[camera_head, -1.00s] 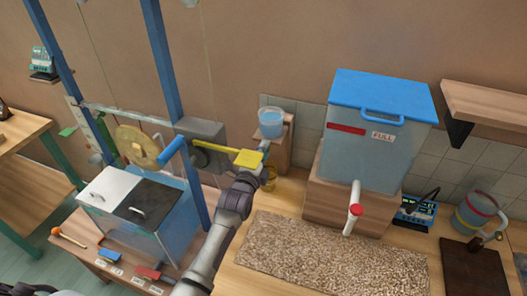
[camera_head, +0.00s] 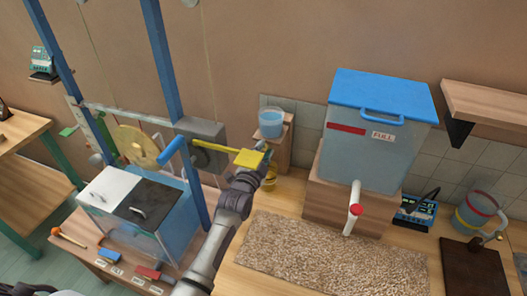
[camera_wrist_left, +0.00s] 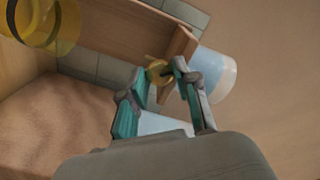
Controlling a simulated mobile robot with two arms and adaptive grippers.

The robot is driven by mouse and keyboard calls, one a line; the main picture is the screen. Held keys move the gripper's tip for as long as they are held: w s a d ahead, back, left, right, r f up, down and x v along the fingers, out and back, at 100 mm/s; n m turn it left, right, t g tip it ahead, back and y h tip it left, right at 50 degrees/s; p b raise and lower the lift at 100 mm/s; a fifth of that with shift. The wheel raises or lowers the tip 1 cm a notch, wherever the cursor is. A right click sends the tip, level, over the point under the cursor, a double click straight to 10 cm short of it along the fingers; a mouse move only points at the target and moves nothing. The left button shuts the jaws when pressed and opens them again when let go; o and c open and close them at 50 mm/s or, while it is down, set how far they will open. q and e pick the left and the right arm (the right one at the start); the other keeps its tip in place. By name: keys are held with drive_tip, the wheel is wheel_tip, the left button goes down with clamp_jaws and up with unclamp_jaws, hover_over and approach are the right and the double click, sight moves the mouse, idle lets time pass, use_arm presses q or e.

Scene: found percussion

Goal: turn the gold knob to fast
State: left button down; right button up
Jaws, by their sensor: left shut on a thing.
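The gold knob (camera_wrist_left: 158,72) shows in the left wrist view on the side of a wooden stand (camera_wrist_left: 178,45), between the tips of my left gripper (camera_wrist_left: 162,78). The gripper is shut on the knob, and its fingers partly cover it. In the head view my left gripper (camera_head: 266,152) reaches up to the stand below a clear tub of blue water (camera_head: 271,122); the knob is hidden there by the gripper. I cannot read any fast mark or see which way the knob points. My right gripper is not in view.
A yellow paddle (camera_head: 247,158) on an arm from a grey box lies close by my left gripper. An amber cup (camera_head: 270,178) stands just below. A large blue-lidded tank (camera_head: 372,150) with a red-tipped spout is to the right. A brown textured mat (camera_head: 330,258) lies in front.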

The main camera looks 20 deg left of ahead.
use_arm(q)
drive_tip(key=n, duration=0.3)
drive_tip(key=shift+n, duration=0.4)
drive_tip(key=n, duration=0.3)
drive_tip(key=shift+n, duration=0.3)
drive_tip(key=n, duration=1)
drive_tip(key=shift+b, duration=0.3)
drive_tip(key=n, duration=0.3)
drive_tip(key=shift+n, duration=0.3)
drive_tip(key=n, duration=0.3)
drive_tip(key=shift+n, duration=2)
